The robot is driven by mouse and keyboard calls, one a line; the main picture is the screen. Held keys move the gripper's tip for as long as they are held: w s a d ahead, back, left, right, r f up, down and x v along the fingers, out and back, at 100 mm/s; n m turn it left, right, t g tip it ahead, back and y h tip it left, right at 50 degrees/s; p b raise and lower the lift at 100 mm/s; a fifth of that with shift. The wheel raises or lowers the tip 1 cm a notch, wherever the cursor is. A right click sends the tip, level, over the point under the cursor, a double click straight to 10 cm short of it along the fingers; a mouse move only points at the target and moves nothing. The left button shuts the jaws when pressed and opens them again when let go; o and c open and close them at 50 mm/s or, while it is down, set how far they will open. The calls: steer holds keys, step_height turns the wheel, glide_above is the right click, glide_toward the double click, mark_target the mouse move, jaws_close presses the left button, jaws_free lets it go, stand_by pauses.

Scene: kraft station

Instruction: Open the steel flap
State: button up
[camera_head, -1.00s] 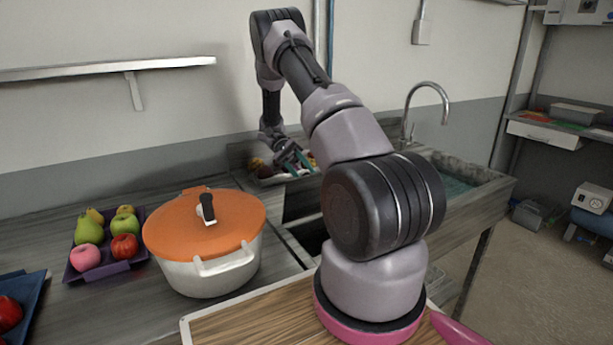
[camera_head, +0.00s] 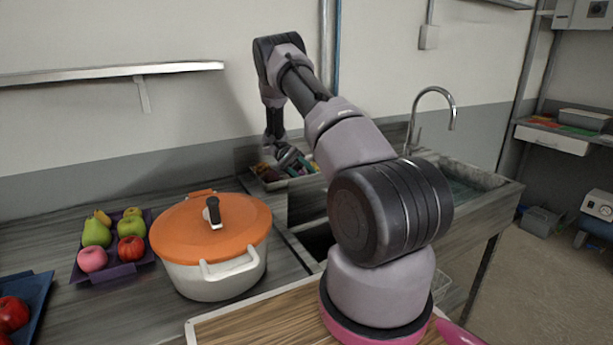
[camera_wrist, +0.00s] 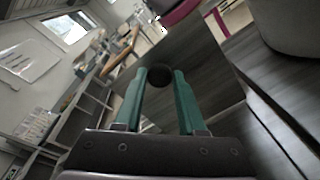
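My gripper (camera_wrist: 161,73) shows in the wrist view with its two teal fingers apart. A dark round spot (camera_wrist: 159,76) shows between the fingertips, in front of a grey wood-grain panel (camera_wrist: 208,62). I cannot tell whether this spot is a hole or a knob, or whether the fingers touch it. In the head view my gripper (camera_head: 290,160) is small, near the back wall by the filled tray, and its fingertips are unclear. I cannot clearly pick out a steel flap. A dark opening (camera_head: 318,242) in the counter is partly hidden behind my arm.
A white pot (camera_head: 215,280) with an orange lid stands left of the opening. A fruit tray (camera_head: 122,272) is further left. A tray of mixed items (camera_head: 266,182) lies by the wall. The sink tap (camera_head: 411,130) stands at right. The pot is close in the wrist view (camera_wrist: 295,28).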

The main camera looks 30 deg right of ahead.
steer(key=o, duration=0.3)
steer(key=shift+o, duration=0.2)
steer(key=shift+s, duration=0.1)
